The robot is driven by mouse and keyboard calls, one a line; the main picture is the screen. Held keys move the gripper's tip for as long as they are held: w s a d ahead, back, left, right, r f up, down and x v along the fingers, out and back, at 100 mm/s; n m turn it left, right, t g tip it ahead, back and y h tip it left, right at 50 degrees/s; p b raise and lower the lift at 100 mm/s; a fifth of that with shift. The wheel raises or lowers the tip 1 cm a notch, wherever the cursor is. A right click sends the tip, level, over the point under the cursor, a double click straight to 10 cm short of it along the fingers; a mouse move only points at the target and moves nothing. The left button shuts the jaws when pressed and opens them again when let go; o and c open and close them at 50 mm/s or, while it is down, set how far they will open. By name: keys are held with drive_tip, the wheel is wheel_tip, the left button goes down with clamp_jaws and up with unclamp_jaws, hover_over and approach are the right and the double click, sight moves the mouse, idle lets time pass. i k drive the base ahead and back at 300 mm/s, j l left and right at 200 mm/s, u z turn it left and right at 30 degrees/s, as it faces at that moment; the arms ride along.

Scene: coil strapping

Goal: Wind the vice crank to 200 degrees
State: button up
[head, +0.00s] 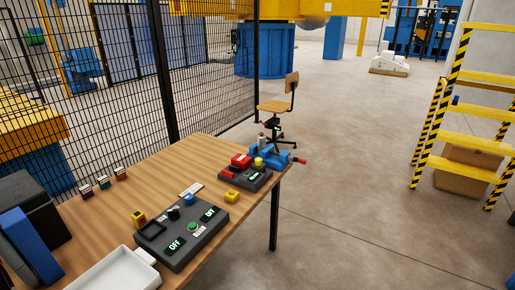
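A small blue vice (272,157) sits near the far right corner of the wooden table (140,178). Its crank shows at the right side with a red handle end (300,161) reaching past the table edge. The crank's angle cannot be read at this size. A dark box (246,178) with a lit green display and red parts stands in front of the vice. The display is too small to read. My gripper is not in view.
A control panel (182,233) with lit OFF displays, a white tray (118,270) and a yellow block (232,196) occupy the table. A chair (279,107) stands behind it, and mesh fence (130,80) at left. Floor to the right is clear up to the yellow steps (470,130).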

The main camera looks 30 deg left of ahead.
sight(294, 159)
drive_tip(key=i+l+u, duration=0.25)
drive_tip(key=i+u, duration=0.2)
drive_tip(key=i+l+u, duration=0.45)
drive_tip(key=i, duration=0.2)
drive_tip(key=i+l+z, duration=0.1)
drive_tip(key=i+l, duration=0.5)
drive_tip(key=i+l+z, duration=0.1)
drive_tip(key=i+l, duration=0.9)
drive_tip(key=i, duration=0.25)
drive_tip(key=l+z, duration=0.05)
